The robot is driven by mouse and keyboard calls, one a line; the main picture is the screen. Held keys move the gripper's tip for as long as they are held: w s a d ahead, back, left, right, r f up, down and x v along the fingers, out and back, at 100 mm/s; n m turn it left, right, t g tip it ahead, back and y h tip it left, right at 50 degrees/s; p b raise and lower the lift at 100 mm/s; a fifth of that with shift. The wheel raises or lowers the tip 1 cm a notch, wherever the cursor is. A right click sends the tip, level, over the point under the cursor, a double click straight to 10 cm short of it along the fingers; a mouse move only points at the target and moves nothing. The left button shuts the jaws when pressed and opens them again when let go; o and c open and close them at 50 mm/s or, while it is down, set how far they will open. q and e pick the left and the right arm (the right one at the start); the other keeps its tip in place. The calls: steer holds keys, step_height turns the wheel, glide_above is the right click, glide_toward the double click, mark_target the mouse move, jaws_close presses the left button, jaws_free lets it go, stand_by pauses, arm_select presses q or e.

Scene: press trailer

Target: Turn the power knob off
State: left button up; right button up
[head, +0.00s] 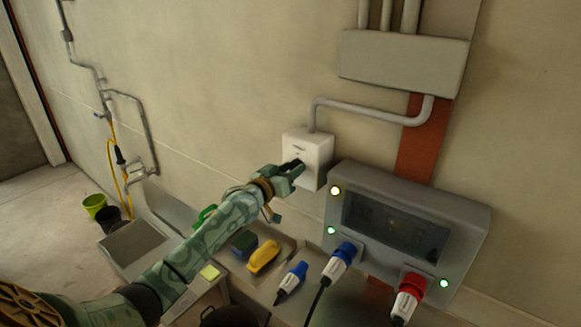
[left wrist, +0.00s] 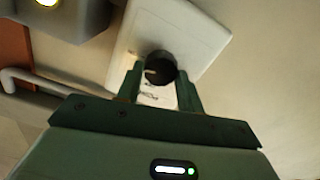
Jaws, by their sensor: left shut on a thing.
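The power knob (left wrist: 160,68) is a dark round knob on the face of a white wall box (head: 315,148). The white box also shows in the left wrist view (left wrist: 200,30). My left gripper (head: 296,168) reaches the front of the box, and in the left wrist view its two green fingers (left wrist: 161,78) stand on either side of the knob, shut on it. A light mark shows on the knob's rim. In the head view the gripper hides most of the knob. My right gripper is not in view.
A grey panel (head: 462,215) with lit lamps is right of the box, with blue (head: 347,250) and red (head: 412,284) plugs below. A conduit (head: 365,112) runs from the box to a grey housing (head: 405,62). A yellow tool (head: 263,257) lies in the tray below my arm.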

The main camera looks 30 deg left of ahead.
arm_select(q)
steer(key=n+p, duration=0.1)
steer(key=n, duration=0.1)
steer(key=shift+r+n, duration=0.1)
steer(key=shift+n, duration=0.3)
steer(key=n+p, duration=0.1)
steer(key=n, duration=0.2)
steer(key=shift+a+n, duration=0.1)
steer(key=shift+n, duration=0.2)
steer(key=n, duration=0.4)
steer(key=shift+n, duration=0.3)
steer(key=shift+f+n, duration=0.15)
steer(key=shift+n, duration=0.9)
steer(key=shift+f+n, duration=0.1)
steer(key=shift+n, duration=0.95)
steer(key=o, duration=1)
steer(key=shift+a, duration=0.1)
